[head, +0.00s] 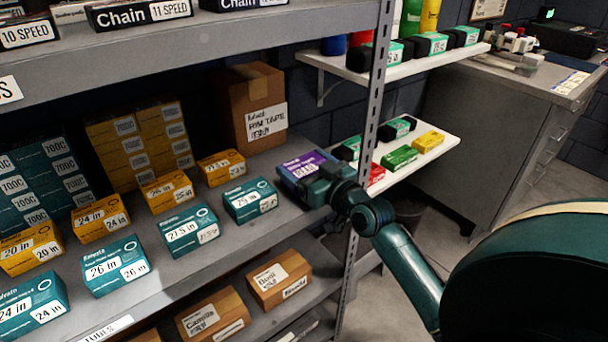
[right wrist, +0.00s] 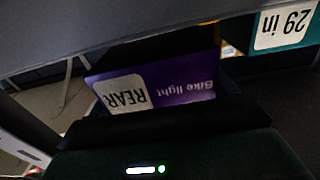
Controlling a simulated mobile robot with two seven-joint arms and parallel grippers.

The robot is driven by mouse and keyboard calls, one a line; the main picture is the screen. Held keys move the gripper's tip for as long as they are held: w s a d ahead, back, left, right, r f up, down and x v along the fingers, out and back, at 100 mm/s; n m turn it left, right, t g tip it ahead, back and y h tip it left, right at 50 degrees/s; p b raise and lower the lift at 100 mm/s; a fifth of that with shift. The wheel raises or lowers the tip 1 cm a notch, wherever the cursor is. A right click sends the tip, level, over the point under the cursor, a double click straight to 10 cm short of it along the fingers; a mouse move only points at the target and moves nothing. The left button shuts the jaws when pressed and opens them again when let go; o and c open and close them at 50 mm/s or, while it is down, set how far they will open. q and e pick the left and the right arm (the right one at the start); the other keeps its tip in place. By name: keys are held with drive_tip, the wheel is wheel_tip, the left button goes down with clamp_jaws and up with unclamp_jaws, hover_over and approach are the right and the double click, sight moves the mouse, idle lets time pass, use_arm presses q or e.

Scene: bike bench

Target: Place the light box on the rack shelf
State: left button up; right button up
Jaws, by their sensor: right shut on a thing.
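The light box is purple (head: 302,167) with a white label, at the right end of the rack's middle shelf (head: 180,252). In the right wrist view the light box (right wrist: 185,92) shows upside-down text, "Bike light" and "REAR". My right gripper (head: 318,182) is shut on the light box, reaching in from the right beside the rack post. The box is at about shelf height; I cannot tell whether it touches the shelf. The fingertips are mostly hidden. My left gripper is not in view.
A teal 29 in tube box (head: 250,200) stands just left of the light box. A cardboard carton (head: 252,105) is behind it. The perforated rack post (head: 366,135) stands close to my right arm. White wall shelves (head: 432,146) are to the right.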

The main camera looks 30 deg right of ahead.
drive_tip(key=shift+f, duration=0.95)
drive_tip(key=o, duration=0.9)
drive_tip(key=s+d, duration=0.1)
drive_tip(key=s, duration=1.1)
drive_tip(key=s+a+f+g+y, duration=0.1)
drive_tip(key=s+a+f+g, duration=0.1)
drive_tip(key=a+f, duration=0.3)
drive_tip(key=s+a+f+g+y, duration=0.1)
drive_tip(key=s+a+f, duration=0.3)
drive_tip(key=a, duration=0.5)
drive_tip(key=s+a+f+n+g+y, duration=0.1)
drive_tip(key=s+a+f+g, duration=0.2)
drive_tip(key=a+f, duration=0.3)
drive_tip(key=shift+s+a+f+y+b, duration=0.15)
drive_tip(key=shift+s+a+f, duration=0.1)
drive_tip(key=shift+a, duration=0.2)
drive_tip(key=shift+s+a+f+y+b, duration=0.15)
drive_tip(key=shift+s+a, duration=0.05)
drive_tip(key=shift+a, duration=0.25)
